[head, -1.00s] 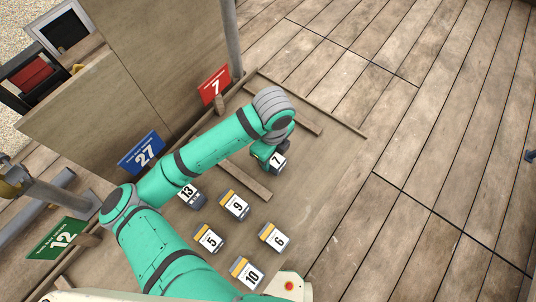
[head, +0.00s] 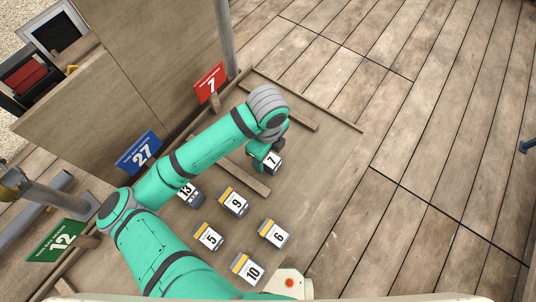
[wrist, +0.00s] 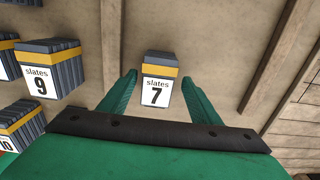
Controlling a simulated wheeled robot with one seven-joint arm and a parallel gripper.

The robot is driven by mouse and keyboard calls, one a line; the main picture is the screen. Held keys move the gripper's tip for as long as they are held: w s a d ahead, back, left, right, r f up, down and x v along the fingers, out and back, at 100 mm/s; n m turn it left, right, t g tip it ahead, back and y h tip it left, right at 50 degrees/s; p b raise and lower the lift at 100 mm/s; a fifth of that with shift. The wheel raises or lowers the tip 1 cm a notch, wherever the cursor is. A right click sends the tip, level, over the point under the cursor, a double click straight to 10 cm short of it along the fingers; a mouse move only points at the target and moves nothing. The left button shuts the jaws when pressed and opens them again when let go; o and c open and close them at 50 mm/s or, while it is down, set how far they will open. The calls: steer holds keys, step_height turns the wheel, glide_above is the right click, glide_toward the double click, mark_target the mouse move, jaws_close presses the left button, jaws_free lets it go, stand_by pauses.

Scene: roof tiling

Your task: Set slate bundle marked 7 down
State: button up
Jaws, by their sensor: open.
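The slate bundle marked 7 (head: 272,162) is a dark grey block with a white label. In the wrist view the bundle (wrist: 157,88) also shows its yellow band, and it stands between my two green fingers. My gripper (wrist: 158,76) is open, with a gap visible on each side of the bundle. In the head view my gripper (head: 260,155) is low at the bundle, which appears to rest on the boards between two wooden battens. The red sign marked 7 (head: 210,82) stands at the back of that strip. My wrist hides part of the bundle.
A batten (head: 246,177) lies between 7 and 9. Blue sign 27 (head: 139,154) and green sign 12 (head: 58,240) stand left. Boards at right are clear.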

step_height(320, 180, up, 12)
steer(key=shift+f, duration=0.2)
steer(key=shift+a, duration=0.15)
stand_by(0.5)
